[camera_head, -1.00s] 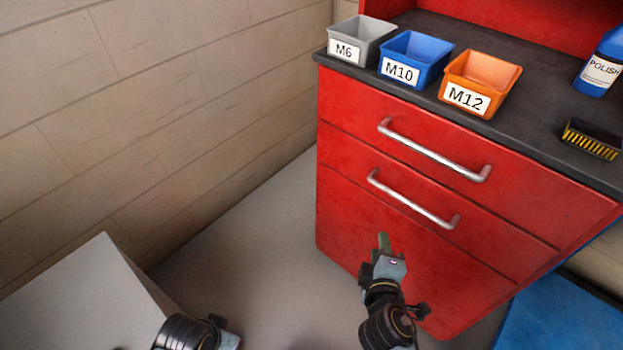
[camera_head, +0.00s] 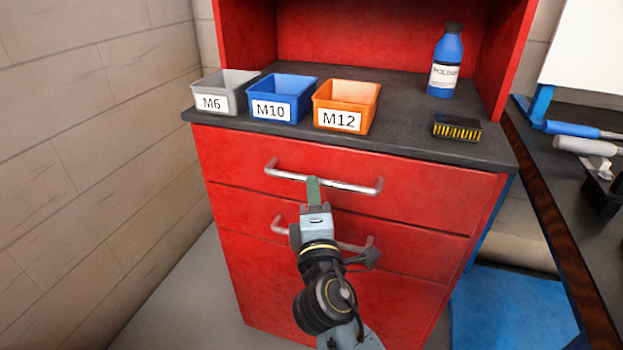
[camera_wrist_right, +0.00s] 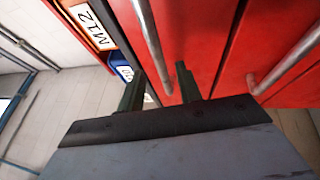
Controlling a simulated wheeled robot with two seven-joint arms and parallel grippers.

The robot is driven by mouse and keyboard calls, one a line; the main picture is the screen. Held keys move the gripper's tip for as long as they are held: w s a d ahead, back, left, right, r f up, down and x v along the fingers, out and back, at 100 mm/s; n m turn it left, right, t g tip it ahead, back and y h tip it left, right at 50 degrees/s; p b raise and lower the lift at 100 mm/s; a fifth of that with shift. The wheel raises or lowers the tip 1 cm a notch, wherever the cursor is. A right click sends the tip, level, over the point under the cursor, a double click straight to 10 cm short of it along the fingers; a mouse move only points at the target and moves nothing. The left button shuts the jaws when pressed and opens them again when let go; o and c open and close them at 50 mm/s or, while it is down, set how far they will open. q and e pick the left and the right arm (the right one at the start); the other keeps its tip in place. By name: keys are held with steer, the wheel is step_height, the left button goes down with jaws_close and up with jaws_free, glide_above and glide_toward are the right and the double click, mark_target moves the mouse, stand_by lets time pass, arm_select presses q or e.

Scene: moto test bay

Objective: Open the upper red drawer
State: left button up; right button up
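The upper red drawer (camera_head: 420,190) is shut, its front flush with the red cabinet just below the dark worktop. Its silver bar handle (camera_head: 353,187) runs across the front; it also shows in the wrist view (camera_wrist_right: 150,40). My right gripper (camera_head: 313,184) is at the middle of this handle and hides part of it. In the wrist view the two fingers of my right gripper (camera_wrist_right: 160,80) are apart, with the handle bar appearing between their tips. I cannot tell whether they touch it. My left gripper is out of view.
The lower drawer's handle (camera_head: 356,246) lies just below, partly behind my right arm. On the worktop (camera_head: 400,120) stand a grey M6 bin (camera_head: 222,92), a blue M10 bin (camera_head: 281,97), an orange M12 bin (camera_head: 346,105), a brush (camera_head: 457,128) and a polish bottle (camera_head: 447,62).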

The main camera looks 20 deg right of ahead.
steer(key=shift+x, duration=2.35)
jaws_close()
